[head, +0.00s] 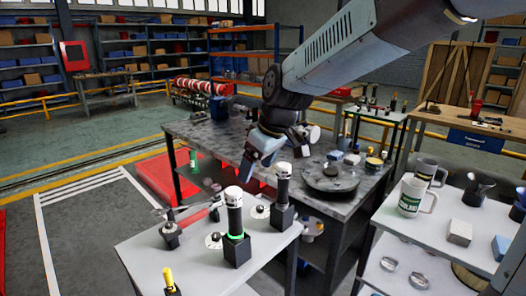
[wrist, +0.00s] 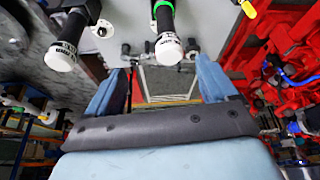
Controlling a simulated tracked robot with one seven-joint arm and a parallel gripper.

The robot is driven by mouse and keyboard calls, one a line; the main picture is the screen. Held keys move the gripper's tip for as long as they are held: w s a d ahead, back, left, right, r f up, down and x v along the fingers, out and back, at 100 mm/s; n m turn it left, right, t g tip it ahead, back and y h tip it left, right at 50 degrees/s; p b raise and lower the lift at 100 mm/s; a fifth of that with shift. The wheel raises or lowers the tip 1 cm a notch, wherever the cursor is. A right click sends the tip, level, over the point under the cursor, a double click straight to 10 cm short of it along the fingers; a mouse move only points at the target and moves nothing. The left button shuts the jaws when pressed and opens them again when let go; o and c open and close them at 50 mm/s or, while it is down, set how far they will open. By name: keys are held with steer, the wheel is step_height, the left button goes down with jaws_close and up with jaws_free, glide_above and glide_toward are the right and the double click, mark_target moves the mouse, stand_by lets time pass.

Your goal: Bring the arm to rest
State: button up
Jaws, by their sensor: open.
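My gripper (head: 261,152) hangs from my arm at the middle of the head view, fingers pointing down, over the dark workbench (head: 215,139). In the wrist view my gripper (wrist: 156,80) shows its two blue fingers spread wide, with nothing between them. The gripper appears apart from the white-capped handle with a green ring (head: 234,215) and the second white-capped handle (head: 283,186). Both handles stand upright in black blocks on the light table in front.
A round dark plate (head: 331,178) lies on the workbench to the right of my gripper. A yellow-topped item (head: 169,280) is at the front left. Open floor (head: 80,232) lies to the left.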

steer(key=s+d+r+m+t+h, duration=0.1)
steer(key=s+d+m, duration=0.4)
steer(key=d, duration=0.9)
steer(key=s+d+r+m+t+h, duration=0.2)
steer(key=s+d+m, duration=0.4)
steer(key=s+d, duration=0.4)
steer(key=d+r, duration=0.1)
steer(key=d, duration=0.3)
steer(key=shift+s+d+m+h, duration=0.2)
steer(key=shift+m+h, duration=0.1)
